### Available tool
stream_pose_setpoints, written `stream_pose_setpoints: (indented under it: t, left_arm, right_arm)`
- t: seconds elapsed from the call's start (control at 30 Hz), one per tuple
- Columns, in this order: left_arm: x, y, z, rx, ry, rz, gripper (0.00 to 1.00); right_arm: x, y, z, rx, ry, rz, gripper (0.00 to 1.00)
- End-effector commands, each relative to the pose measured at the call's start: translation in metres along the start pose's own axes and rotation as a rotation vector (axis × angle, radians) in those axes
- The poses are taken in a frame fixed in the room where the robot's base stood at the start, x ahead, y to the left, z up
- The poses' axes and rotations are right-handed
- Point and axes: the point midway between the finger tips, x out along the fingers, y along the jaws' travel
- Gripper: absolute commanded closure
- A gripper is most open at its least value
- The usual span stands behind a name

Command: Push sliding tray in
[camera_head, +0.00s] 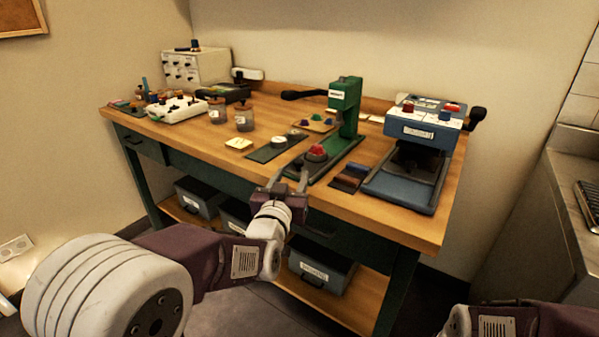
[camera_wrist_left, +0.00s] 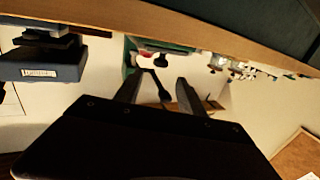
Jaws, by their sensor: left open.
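A green press (camera_head: 347,100) stands on the wooden table. A long dark green base or tray (camera_head: 340,160) extends from it toward the front edge. A red-topped round piece (camera_head: 316,152) sits on this tray near its front end. My left gripper (camera_head: 289,181) is open and empty at the table's front edge, just in front of the tray; I cannot tell whether it touches. The wrist view looks inverted; there the open fingers (camera_wrist_left: 159,86) point toward the green press (camera_wrist_left: 130,55), and the red piece (camera_wrist_left: 145,57) shows beyond them. My right gripper is out of view.
A blue machine (camera_head: 418,130) with a flat base stands right of the press. A green mat (camera_head: 275,148), jars (camera_head: 244,118) and a white box (camera_head: 178,108) stand to the left. Bins (camera_head: 320,268) sit on the lower shelf.

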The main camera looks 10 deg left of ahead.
Motion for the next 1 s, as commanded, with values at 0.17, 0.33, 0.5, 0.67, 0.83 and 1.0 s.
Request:
stream_pose_setpoints:
  t: [0.17, 0.33, 0.5, 0.67, 0.83, 1.0]
  left_arm:
    - [0.033, -0.001, 0.002, 0.000, -0.002, -0.002, 0.53]
    - [0.067, -0.001, 0.002, 0.001, -0.001, -0.001, 0.53]
    - [0.084, 0.000, 0.001, 0.000, -0.001, -0.001, 0.53]
    - [0.087, 0.000, 0.001, 0.000, -0.002, 0.000, 0.53]
    - [0.086, 0.000, 0.001, 0.000, -0.002, 0.000, 0.70]
    - [0.086, 0.000, 0.001, 0.000, -0.002, 0.000, 1.00]
  right_arm:
    - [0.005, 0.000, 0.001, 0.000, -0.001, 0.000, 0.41]
    - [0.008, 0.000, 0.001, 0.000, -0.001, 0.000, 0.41]
    - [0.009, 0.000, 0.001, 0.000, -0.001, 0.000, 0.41]
    - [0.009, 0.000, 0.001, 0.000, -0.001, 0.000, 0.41]
    - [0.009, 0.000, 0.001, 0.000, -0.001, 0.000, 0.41]
    - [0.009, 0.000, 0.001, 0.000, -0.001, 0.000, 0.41]
